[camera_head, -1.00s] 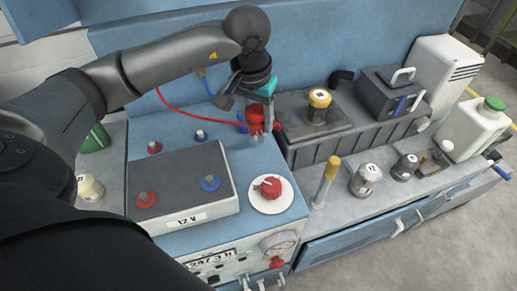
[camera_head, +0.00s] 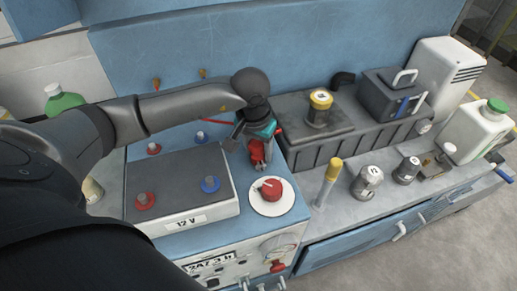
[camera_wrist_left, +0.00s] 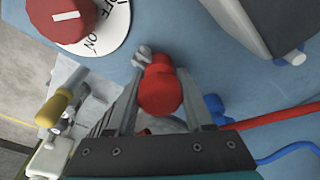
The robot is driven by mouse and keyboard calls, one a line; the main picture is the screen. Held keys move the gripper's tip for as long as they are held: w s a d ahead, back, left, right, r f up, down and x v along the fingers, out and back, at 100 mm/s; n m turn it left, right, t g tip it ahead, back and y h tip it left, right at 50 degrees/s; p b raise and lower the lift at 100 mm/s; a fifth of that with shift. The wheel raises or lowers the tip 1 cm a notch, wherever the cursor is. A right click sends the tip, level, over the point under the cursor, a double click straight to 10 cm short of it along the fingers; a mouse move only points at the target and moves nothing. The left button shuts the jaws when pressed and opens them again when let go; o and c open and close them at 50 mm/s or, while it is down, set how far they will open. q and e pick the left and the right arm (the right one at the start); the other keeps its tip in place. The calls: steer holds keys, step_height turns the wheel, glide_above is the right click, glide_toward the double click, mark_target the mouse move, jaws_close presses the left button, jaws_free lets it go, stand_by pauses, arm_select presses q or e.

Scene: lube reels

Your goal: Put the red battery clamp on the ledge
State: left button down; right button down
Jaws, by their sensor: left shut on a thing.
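The red battery clamp (camera_head: 256,151) is held in my left gripper (camera_head: 258,165), low over the blue cabinet top (camera_head: 195,240), just behind the red rotary knob (camera_head: 271,188). In the left wrist view the clamp (camera_wrist_left: 160,88) sits between the two fingers of the gripper (camera_wrist_left: 158,100), its metal jaw pointing toward the knob. I cannot tell whether it touches the surface. A red cable (camera_wrist_left: 275,117) runs off to the right. A blue clamp (camera_wrist_left: 215,108) lies beside the gripper, partly hidden by a finger. My right gripper is out of view.
A grey 12 V battery (camera_head: 170,185) with red and blue terminals stands left of the gripper. A dark ribbed tray (camera_head: 350,140) with a yellow-topped can (camera_head: 320,105) is to the right. Jars and a yellow-handled tool (camera_head: 330,175) stand on the lower bench.

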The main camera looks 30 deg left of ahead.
mark_target(255, 147)
arm_select(q)
steer(key=shift+f, duration=0.15)
steer(key=shift+c, duration=1.4)
jaws_free()
steer(key=shift+r, duration=0.3)
steer(key=r, duration=0.4)
steer(key=s+r, duration=0.1)
steer(key=r, duration=0.2)
steer(key=r+p, duration=0.1)
steer(key=r, duration=0.3)
steer(key=shift+s+d+r, duration=0.1)
steer(key=shift+s+r, duration=0.25)
steer(key=shift+s, duration=0.05)
